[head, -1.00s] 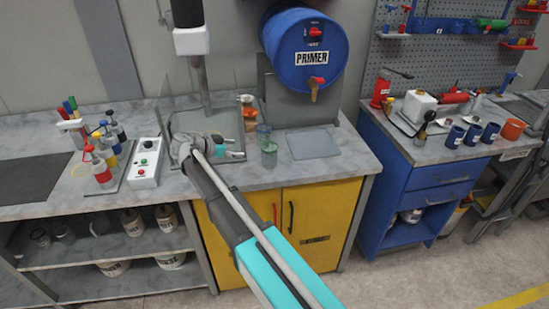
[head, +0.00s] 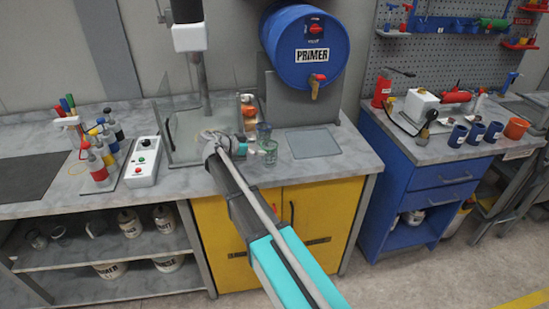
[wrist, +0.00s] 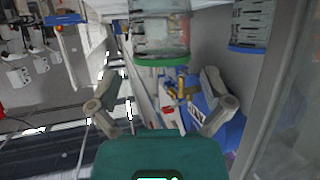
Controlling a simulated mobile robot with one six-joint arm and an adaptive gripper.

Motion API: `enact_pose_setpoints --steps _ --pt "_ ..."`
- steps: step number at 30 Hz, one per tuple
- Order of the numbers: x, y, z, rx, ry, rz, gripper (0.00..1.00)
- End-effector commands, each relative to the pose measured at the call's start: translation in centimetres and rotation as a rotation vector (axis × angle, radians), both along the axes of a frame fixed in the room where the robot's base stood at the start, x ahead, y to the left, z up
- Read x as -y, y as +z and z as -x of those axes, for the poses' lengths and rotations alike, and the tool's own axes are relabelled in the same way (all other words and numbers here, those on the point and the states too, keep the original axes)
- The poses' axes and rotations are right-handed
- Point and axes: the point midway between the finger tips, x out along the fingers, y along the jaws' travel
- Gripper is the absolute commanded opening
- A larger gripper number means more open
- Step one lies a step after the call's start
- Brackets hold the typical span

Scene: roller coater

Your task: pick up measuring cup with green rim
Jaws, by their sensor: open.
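The measuring cup with the green rim (head: 268,149) is a clear cup on the bench top, at the front of a small group of cups left of the grey plate. In the wrist view the clear cup (wrist: 160,30) is at the top centre, with its green rim facing my gripper. My gripper (wrist: 160,88) is open, with its fingers spread to either side below the rim and nothing visible between them. In the head view my gripper (head: 248,149) is just left of the cup; its fingertips are hard to make out, and contact cannot be told.
A blue-rimmed clear cup (wrist: 250,25) is at the upper right of the wrist view. A clear glass guard (head: 180,130) stands left of my gripper. A blue primer drum (head: 290,60) is above the bench behind. The grey plate (head: 313,143) at right is bare.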

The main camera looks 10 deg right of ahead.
Motion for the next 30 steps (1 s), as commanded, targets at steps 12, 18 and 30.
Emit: enact_pose_setpoints --steps 12,18,30 --pt "0.7 -0.3 -0.3 0.000 -0.001 0.000 1.00" --pt "2.6 -1.2 -1.0 0.000 -0.002 0.000 1.00" --pt "4.6 -1.9 -1.7 0.000 -0.001 0.000 1.00"
